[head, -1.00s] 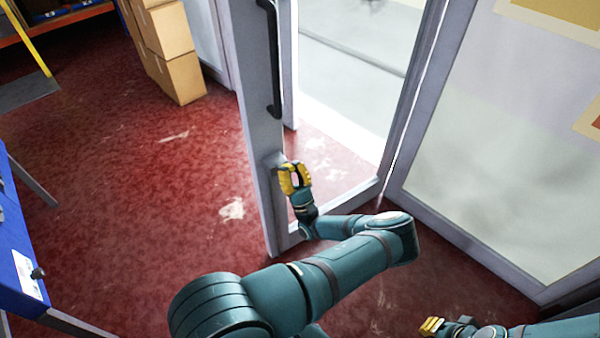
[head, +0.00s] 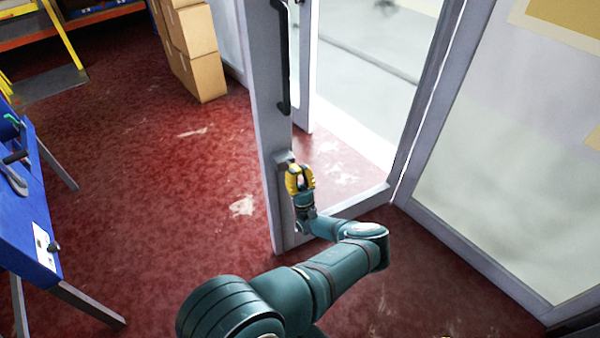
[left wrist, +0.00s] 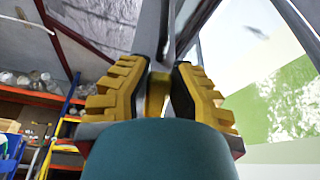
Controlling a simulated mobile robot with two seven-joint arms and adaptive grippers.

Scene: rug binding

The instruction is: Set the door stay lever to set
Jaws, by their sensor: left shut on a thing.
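The open glass door has a grey frame (head: 268,120) with a small grey block (head: 283,158) low on its edge, where the door stay is. My left gripper (head: 293,170), with yellow fingers, is at this block and shut on the door stay lever. The fingers hide most of the lever, so I cannot tell its setting. In the left wrist view, the yellow fingers (left wrist: 158,75) stand either side of a narrow yellowish piece (left wrist: 157,95), with the grey door frame rising above. My right gripper is not in view.
A black door handle (head: 280,60) is above my gripper. A glass panel (head: 500,150) stands at right. A blue table (head: 28,200) is at left, cardboard boxes (head: 197,55) at the back. The red floor (head: 150,200) between them is clear.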

